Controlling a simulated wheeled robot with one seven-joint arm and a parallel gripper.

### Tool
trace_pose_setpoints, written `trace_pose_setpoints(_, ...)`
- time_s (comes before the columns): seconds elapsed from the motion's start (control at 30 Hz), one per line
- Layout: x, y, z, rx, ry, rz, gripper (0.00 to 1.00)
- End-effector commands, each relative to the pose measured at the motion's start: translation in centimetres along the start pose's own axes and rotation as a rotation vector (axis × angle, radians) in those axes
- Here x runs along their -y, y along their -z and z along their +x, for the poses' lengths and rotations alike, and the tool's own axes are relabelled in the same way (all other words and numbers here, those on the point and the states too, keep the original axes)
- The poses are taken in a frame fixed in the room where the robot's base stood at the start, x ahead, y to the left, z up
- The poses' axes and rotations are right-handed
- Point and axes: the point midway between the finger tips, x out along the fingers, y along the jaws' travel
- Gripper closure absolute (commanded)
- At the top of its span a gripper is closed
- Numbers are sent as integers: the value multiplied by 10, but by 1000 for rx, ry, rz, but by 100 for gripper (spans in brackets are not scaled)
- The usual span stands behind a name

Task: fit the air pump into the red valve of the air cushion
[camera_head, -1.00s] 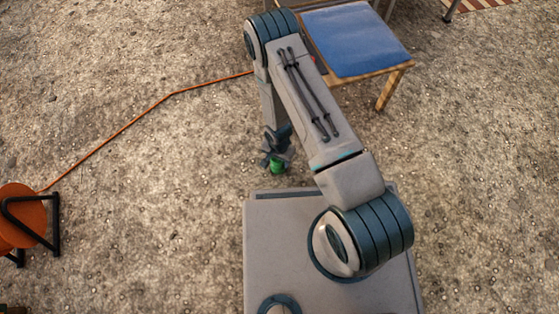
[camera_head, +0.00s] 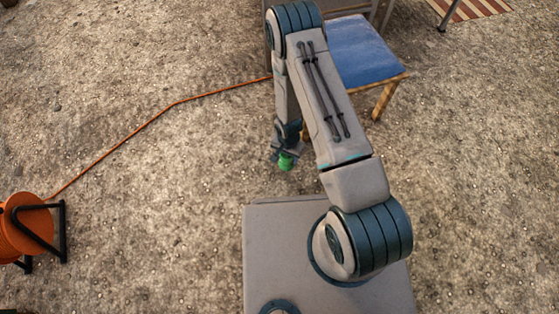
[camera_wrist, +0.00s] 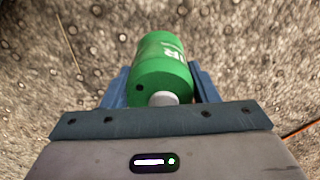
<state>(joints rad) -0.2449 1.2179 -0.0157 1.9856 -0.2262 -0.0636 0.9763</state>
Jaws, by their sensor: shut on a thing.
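The air pump (camera_wrist: 161,62) is a green cylinder with white lettering and a pale grey end; in the head view its green body (camera_head: 286,162) shows small below my forearm. My gripper (camera_wrist: 160,88) is shut on the pump, with a blue finger on each side of it. In the head view my gripper (camera_head: 285,153) hangs over bare ground, left of the blue cushion. The blue air cushion (camera_head: 362,50) lies on a wooden-legged stand at the upper right, partly covered by my arm. The red valve is hidden in the current views.
An orange cable reel (camera_head: 24,226) on a black frame stands at the lower left. Its orange cable (camera_head: 150,120) runs over the gravel toward my arm. A striped mat (camera_head: 480,9) lies at the top right.

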Motion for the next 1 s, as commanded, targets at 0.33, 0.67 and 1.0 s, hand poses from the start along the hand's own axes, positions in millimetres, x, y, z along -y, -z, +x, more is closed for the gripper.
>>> trace_pose_setpoints(0.33,-32,54,-40,0,1,-1,78)
trace_pose_setpoints(0.67,-38,65,-76,0,1,-3,78)
trace_pose_setpoints(1.0,-39,65,-117,0,1,-2,78)
